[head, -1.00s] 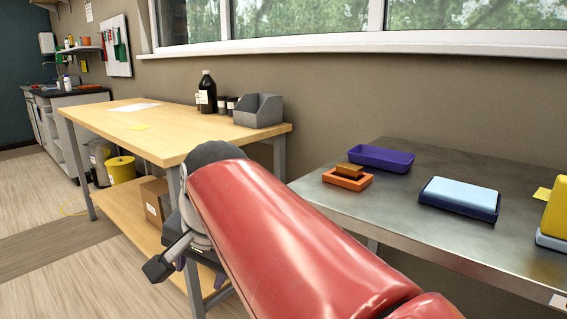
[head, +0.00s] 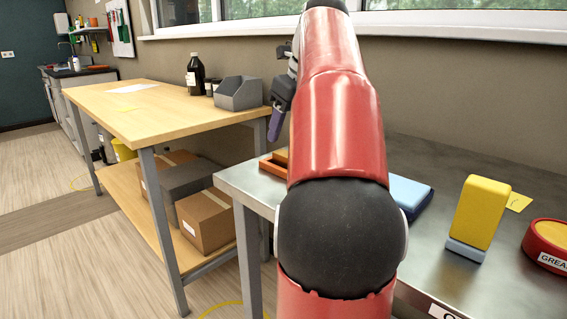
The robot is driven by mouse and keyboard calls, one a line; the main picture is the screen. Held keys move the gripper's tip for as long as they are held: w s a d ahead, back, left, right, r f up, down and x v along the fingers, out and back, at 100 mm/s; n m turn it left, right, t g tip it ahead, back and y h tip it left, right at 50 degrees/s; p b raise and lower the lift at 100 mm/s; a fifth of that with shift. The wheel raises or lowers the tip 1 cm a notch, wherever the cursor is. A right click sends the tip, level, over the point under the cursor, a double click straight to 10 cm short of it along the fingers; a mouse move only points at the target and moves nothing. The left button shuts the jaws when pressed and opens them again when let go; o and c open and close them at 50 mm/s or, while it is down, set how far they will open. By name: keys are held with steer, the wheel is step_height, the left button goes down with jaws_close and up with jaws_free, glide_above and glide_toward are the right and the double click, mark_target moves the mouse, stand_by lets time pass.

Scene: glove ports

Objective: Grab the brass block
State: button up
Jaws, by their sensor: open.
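A small brownish-gold block (head: 281,156), which looks like the brass block, sits in a shallow orange tray (head: 271,167) at the left end of the metal table. My red arm covers their right part. My gripper (head: 277,122) hangs above and just left of the tray, apart from the block. It is seen side-on, with a purple finger pointing down. It is open, and no object shows in it.
On the metal table (head: 430,165) are a light-blue block in a dark-blue tray (head: 409,196), an upright yellow block (head: 480,212) on a grey-blue base, and a red grease tin (head: 550,244). A wooden bench (head: 150,105) with bottles and a grey bin (head: 240,94) stands left.

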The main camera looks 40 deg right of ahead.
mark_target(280, 151)
steer(key=b+x, duration=0.1)
steer(key=x, duration=0.4)
steer(key=shift+f, duration=0.1)
jaws_close()
